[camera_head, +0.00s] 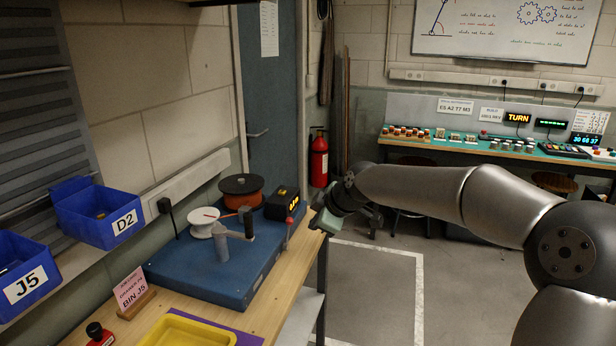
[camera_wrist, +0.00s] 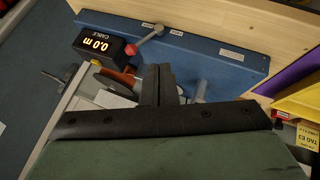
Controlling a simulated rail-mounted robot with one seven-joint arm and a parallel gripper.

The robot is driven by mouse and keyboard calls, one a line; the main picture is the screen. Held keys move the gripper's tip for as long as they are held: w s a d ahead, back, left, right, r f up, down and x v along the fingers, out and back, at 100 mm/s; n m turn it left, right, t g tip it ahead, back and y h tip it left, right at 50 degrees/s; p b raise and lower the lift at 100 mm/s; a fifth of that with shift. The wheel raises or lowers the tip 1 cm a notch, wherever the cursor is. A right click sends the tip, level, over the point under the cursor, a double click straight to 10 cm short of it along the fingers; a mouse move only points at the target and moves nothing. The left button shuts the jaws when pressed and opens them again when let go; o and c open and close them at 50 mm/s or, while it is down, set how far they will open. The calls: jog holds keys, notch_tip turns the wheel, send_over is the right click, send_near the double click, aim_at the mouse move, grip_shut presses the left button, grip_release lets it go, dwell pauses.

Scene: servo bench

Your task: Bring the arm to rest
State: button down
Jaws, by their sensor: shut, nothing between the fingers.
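My arm stretches across the right half of the head view, from the lower right to the end of the wooden bench. My gripper (camera_head: 318,222) hangs beside the bench's right edge, near the blue cable-measuring board. In the wrist view my gripper (camera_wrist: 159,70) shows two dark fingers pressed together with nothing held between them. The blue board (camera_wrist: 220,62) lies beyond the fingers in that view. The fingertips are small and partly unclear in the head view.
The blue board (camera_head: 215,283) carries a white spool (camera_head: 202,224), an orange spool (camera_head: 241,190) and a cable counter (camera_head: 281,204). A yellow tray (camera_head: 187,332) stands in front. Blue bins (camera_head: 98,214) line the left. Open floor (camera_head: 382,290) lies below my arm.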

jog(key=s+f+m+g+h, duration=0.3)
jog(key=s+f, duration=0.4)
jog(key=s, duration=0.4)
jog(key=s+d+f+m+g, duration=0.1)
jog(key=s+d+m, duration=0.2)
jog(key=s, duration=0.6)
jog(key=s+d+f+m+g+h, duration=0.1)
jog(key=s+d+m, duration=0.2)
jog(key=s, duration=0.6)
jog(key=s+d+f+m+g, duration=0.1)
jog(key=s+d+m, duration=0.2)
jog(key=s+m, duration=0.3)
jog(key=s, duration=0.2)
jog(key=shift+s+f+h, duration=0.25)
jog(key=shift+s+h, duration=0.15)
jog(key=shift+a, duration=0.1)
